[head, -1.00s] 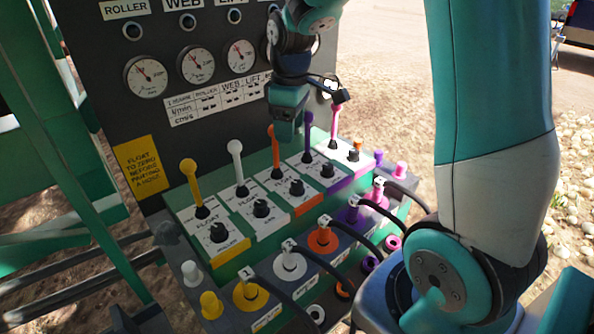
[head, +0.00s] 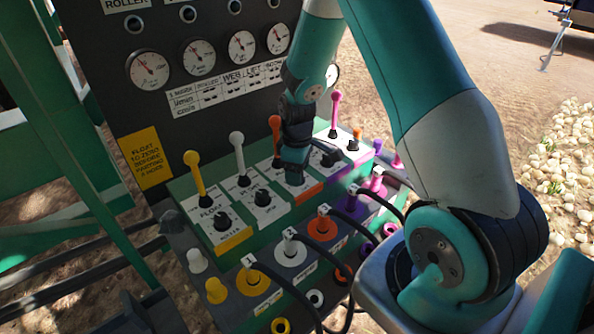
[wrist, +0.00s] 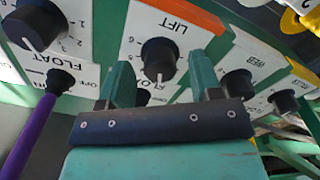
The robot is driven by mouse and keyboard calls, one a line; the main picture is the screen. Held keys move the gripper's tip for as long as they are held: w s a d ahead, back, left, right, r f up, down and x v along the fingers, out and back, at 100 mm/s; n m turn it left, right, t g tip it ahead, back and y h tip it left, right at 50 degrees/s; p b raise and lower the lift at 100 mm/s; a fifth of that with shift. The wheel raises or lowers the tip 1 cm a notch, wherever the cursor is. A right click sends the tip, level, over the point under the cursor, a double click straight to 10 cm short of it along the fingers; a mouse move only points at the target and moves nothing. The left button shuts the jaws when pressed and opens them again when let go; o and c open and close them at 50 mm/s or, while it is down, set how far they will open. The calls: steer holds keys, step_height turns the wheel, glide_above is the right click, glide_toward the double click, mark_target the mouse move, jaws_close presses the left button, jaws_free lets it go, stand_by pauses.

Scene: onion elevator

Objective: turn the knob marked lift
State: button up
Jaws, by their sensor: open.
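The black knob (wrist: 159,57) on the panel strip marked LIFT (wrist: 178,30) shows in the wrist view, with a white pointer line. My gripper (wrist: 161,70) is open, with one green finger to each side of this knob in the picture. I cannot tell how far the fingertips reach down around it. In the head view my gripper (head: 294,160) is over the orange-marked strip (head: 306,195), pointing down, and hides the knob there. The orange lever (head: 275,127) stands just behind it.
Neighbouring black knobs sit on the purple-marked strip (wrist: 35,24) and the white strip (wrist: 235,84). A purple lever (wrist: 28,135) rises close on the left in the wrist view. White (head: 237,145) and yellow (head: 194,172) levers stand to the left. Cabled plugs line the front.

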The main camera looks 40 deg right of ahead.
steer(key=shift+f, duration=0.55)
steer(key=c, duration=0.9)
steer(key=shift+c, duration=0.2)
